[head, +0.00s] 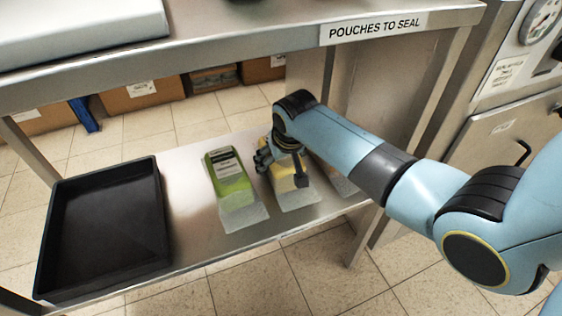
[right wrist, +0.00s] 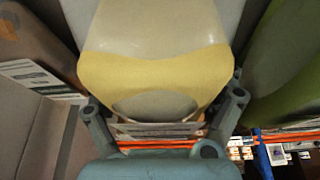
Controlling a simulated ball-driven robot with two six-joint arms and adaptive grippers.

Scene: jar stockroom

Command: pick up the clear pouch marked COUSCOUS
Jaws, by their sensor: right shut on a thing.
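A clear pouch with pale yellow contents (head: 296,199) lies on the lower steel shelf. Its marking cannot be read from here, so I cannot confirm the word COUSCOUS. My right gripper (head: 281,170) is down over it, with the fingers on either side. In the right wrist view the pouch (right wrist: 155,72) fills the space between my fingers, and the gripper (right wrist: 163,103) is shut on it. I cannot tell whether the pouch is lifted off the shelf. My left gripper is not in view.
A green pouch (head: 231,182) lies just left of the held one. Another pouch (head: 337,181) lies close on the right, partly hidden by my arm. A black tray (head: 104,232) stands at the left. The upper shelf (head: 250,40) overhangs behind.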

